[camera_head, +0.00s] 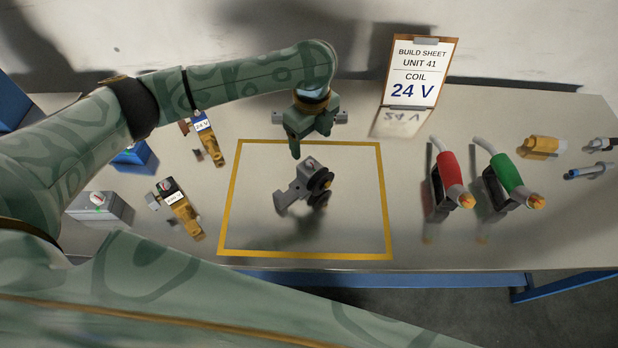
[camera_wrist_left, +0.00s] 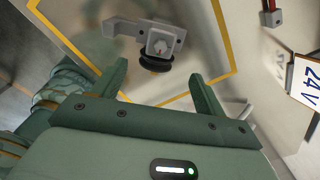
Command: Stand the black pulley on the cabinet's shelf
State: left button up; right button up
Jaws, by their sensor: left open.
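A black pulley-like wheel (camera_head: 321,183) sits on the side of a grey bracket-like part (camera_head: 291,195), inside the yellow outline on the table. In the left wrist view the black wheel (camera_wrist_left: 156,65) lies between and beyond the fingertips, below the grey block. My left gripper (camera_head: 310,139) is open and empty, just behind the grey part and apart from it in the head view. It also shows in the left wrist view (camera_wrist_left: 157,76). No cabinet or shelf can be made out. My right gripper is not in view.
The yellow outline (camera_head: 386,214) has bare table around the grey part. A build sheet (camera_head: 412,75) reading coil 24 V stands behind. Brass-coloured valves (camera_head: 184,214) and a grey box (camera_head: 108,208) stand left.

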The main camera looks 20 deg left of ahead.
aim_at(313, 168)
pick_arm(q)
notch_tip(313, 168, down, 9)
jog(key=b, duration=0.2)
jog(key=shift+w+d+r+b, duration=0.1)
jog(key=shift+d+r+b, duration=0.05)
jog(key=shift+b, duration=0.2)
jog(key=f, duration=0.1)
jog(key=f+b, duration=0.1)
jog(key=f, duration=0.1)
jog(key=f+b, duration=0.1)
jog(key=f, duration=0.1)
jog(key=shift+s+d+f, duration=0.15)
jog(key=shift+s+f, duration=0.1)
jog(key=shift+r, duration=0.1)
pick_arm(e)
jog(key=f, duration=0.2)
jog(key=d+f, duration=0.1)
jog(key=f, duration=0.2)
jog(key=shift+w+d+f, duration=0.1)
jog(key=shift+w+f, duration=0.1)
pick_arm(q)
grip_shut()
jog(key=shift+r, duration=0.1)
